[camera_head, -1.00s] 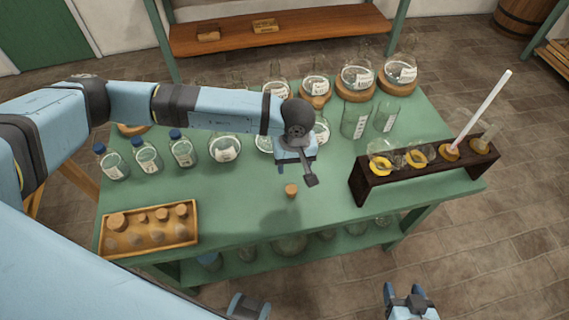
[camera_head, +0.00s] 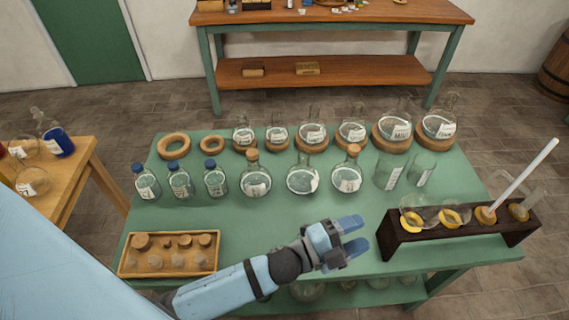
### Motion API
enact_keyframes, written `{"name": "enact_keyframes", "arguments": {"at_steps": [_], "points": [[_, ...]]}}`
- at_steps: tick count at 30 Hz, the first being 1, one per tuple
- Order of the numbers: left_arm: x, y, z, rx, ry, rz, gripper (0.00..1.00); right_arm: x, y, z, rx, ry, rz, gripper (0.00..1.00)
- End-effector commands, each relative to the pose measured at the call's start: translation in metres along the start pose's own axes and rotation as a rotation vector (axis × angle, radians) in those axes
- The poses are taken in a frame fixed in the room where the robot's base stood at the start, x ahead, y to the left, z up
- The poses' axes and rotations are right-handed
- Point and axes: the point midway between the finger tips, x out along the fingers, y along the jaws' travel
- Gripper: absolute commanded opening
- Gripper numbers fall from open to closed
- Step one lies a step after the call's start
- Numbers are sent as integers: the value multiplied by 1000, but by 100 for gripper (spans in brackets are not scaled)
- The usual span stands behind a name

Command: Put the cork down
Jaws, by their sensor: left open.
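My left gripper (camera_head: 354,235) is open over the front middle of the green table (camera_head: 230,225), its two blue fingers pointing right. No cork shows between the fingers. The loose cork does not show; the arm or gripper may hide it. A wooden tray (camera_head: 125,270) at the table's front left holds several corks, among them a large one (camera_head: 142,242). A cork (camera_head: 252,155) sits in the neck of one round flask, and another cork (camera_head: 353,150) in a second flask. My right gripper is out of view.
A dark rack (camera_head: 405,246) with glassware and a white rod (camera_head: 525,168) stands right of the gripper. Blue-capped bottles (camera_head: 179,184) and flasks stand behind it. Two empty cork rings (camera_head: 174,146) lie at the back left. The table between tray and bottles is clear.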

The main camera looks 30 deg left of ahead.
Motion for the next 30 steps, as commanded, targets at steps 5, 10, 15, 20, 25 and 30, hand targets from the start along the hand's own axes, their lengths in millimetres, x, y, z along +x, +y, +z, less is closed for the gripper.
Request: {"name": "enact_keyframes", "arguments": {"at_steps": [5, 10, 15, 20, 25, 30], "points": [[-98, 55, 72, -635, -498, 40, 56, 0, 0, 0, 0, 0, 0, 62], [-176, 95, 95, -1009, -792, 34, 56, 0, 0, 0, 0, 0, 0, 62], [-204, 108, 97, -1136, -889, 26, 56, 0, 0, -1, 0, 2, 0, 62], [-204, 108, 98, -1139, -891, 26, 56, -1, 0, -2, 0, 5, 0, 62], [-203, 102, 94, -1136, -890, 26, 56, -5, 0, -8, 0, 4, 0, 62], [-198, 72, 80, -1133, -891, 23, 56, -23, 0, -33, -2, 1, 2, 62]]}}
